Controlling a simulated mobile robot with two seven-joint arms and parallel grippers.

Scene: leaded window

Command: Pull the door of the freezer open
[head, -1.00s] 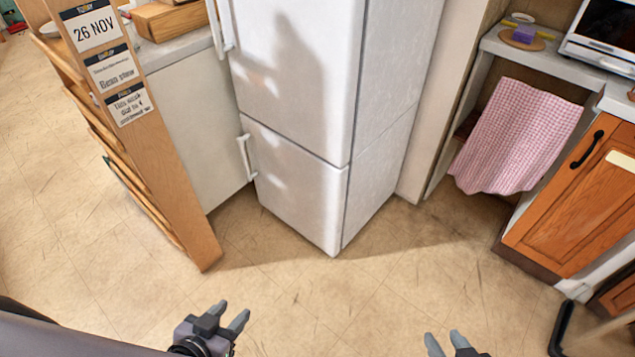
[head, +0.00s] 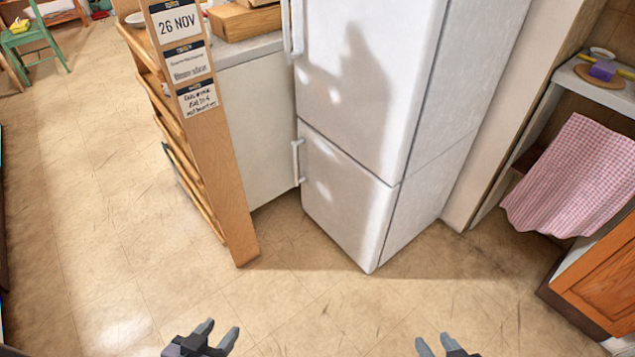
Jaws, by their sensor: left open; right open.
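A tall white fridge-freezer stands ahead with both doors shut. Its lower door, the freezer door (head: 345,195), has a white vertical handle (head: 298,162) on its left edge. The upper door (head: 365,75) has its own handle (head: 292,30) at the left, partly cut off by the top of the view. My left gripper (head: 219,336) is open and empty at the bottom edge, over the floor. My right gripper (head: 434,346) is open and empty at the bottom, partly cut off. Both are well apart from the freezer.
A wooden rack (head: 215,150) with date cards stands left of the fridge, in front of a white counter side (head: 255,120). A pink checked towel (head: 575,180) hangs at the right above a wooden cabinet (head: 603,282). The floor (head: 330,310) before the freezer is clear.

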